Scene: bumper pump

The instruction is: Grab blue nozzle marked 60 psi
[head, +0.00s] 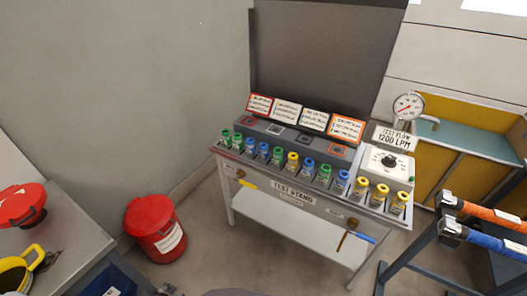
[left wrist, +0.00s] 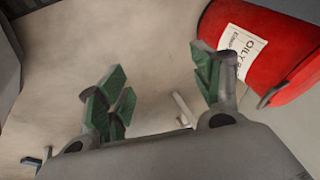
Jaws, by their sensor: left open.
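Several blue nozzles stand in the front row on the test stand (head: 300,215) in the head view. Two blue nozzles, one (head: 250,146) and another (head: 263,150), are side by side left of centre. A third blue nozzle (head: 307,167) is right of the first yellow one, and another blue nozzle (head: 341,180) is further right. Their psi markings are too small to read. My left gripper (left wrist: 160,85) shows in the left wrist view, open and empty over bare floor, with green fingertips apart. It is away from the nozzles. My right gripper is not in view.
Green nozzles (head: 277,155) and yellow nozzles (head: 380,194) share the row. A gauge (head: 407,106) and sign stand at the right end. A red bin (head: 155,232) is on the floor; a red bin also shows in the left wrist view (left wrist: 275,45). A hose rack (head: 450,230) is right.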

